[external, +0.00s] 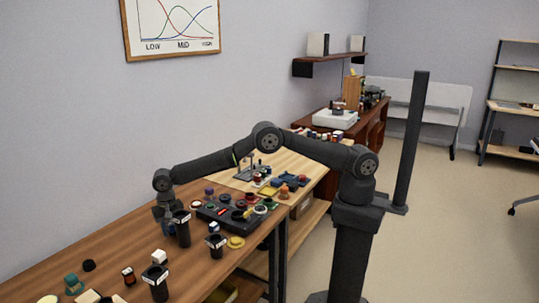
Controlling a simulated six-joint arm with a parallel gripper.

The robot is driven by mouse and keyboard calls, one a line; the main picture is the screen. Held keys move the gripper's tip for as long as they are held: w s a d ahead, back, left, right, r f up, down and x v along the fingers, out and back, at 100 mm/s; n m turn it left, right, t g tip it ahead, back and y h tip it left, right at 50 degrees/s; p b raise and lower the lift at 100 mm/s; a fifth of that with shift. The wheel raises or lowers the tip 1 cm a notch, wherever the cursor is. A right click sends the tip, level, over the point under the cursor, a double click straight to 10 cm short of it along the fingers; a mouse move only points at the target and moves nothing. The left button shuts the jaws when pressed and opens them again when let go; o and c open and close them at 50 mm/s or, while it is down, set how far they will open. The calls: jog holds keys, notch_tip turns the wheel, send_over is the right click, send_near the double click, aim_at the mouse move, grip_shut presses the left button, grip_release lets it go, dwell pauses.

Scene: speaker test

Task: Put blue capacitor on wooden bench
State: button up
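The wooden bench (120,247) runs along the wall from the lower left, with many small parts on it. My gripper (167,223) points down low over the bench, left of a black tray and behind a dark labelled cup. The cup partly hides its fingers, so I cannot tell whether they are open or shut. A small bluish patch shows at the fingers, too small to identify. A small blue-and-white part (214,227) sits just right of the cup. I cannot tell which part, if any, is the blue capacitor.
Dark labelled cups (182,230) stand upright near the bench's front edge. A black tray (225,222) with several coloured parts lies right of my gripper. A lighter wooden surface (297,165) with more parts lies behind. Bare wood lies left of my gripper.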

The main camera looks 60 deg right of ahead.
aim_at(170, 223)
jog(key=shift+o, duration=0.5)
jog(key=shift+r, duration=0.1)
notch_tip(170, 223, up, 11)
jog(key=shift+r, duration=0.1)
jog(key=shift+o, duration=0.4)
jog(key=shift+r, duration=0.45)
